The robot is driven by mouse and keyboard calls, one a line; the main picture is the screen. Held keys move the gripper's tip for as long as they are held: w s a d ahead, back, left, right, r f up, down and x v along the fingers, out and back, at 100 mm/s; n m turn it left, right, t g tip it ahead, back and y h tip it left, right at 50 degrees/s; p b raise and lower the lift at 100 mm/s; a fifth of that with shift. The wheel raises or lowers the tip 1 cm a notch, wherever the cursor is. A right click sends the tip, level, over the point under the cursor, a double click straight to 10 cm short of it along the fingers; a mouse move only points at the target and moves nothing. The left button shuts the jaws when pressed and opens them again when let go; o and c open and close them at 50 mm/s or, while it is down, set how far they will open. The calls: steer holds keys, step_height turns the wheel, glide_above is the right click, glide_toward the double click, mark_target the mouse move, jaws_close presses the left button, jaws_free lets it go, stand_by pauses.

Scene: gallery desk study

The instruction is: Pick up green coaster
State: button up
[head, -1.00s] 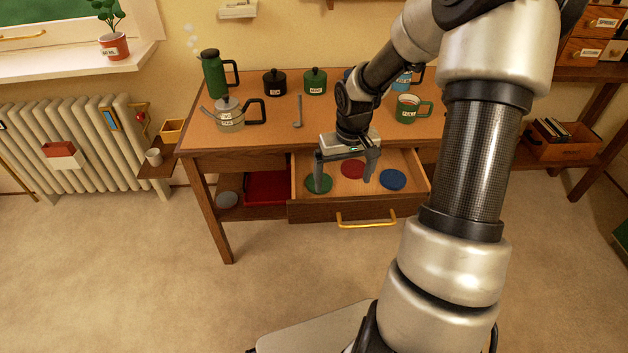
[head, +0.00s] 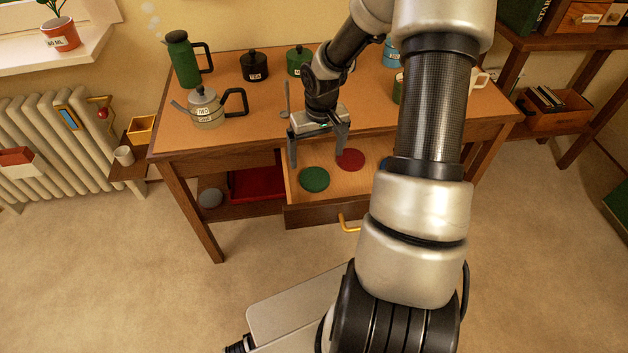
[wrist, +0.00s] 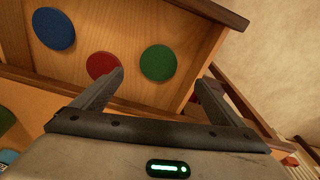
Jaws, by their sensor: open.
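The green coaster (head: 314,179) is a flat round disc lying in the left part of the open desk drawer (head: 300,213). It also shows in the wrist view (wrist: 158,63), beyond and between my fingers. A red coaster (head: 351,159) lies to its right, and in the wrist view it is partly behind one finger (wrist: 100,66). A blue coaster (wrist: 54,29) shows fully only in the wrist view; my arm hides most of it in the head view. My gripper (head: 318,157) is open and empty, its fingers pointing down above the drawer, apart from the green coaster.
The desk top (head: 255,127) holds a kettle (head: 206,108), a green flask (head: 183,62) and lidded pots at the back. The drawer's walls surround the coasters. A red tray (head: 256,184) and a grey disc (head: 210,198) sit on the shelf below, left of the drawer.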

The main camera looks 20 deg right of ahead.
mark_target(315, 178)
steer(key=f+b, duration=0.1)
steer(key=f, duration=0.2)
steer(key=w+f+b, duration=0.1)
steer(key=f, duration=0.3)
steer(key=w+f+b, duration=0.1)
steer(key=f, duration=0.3)
steer(key=shift+d, duration=0.2)
steer(key=c, duration=1.1)
steer(key=shift+r, duration=0.1)
steer(key=shift+c, duration=0.2)
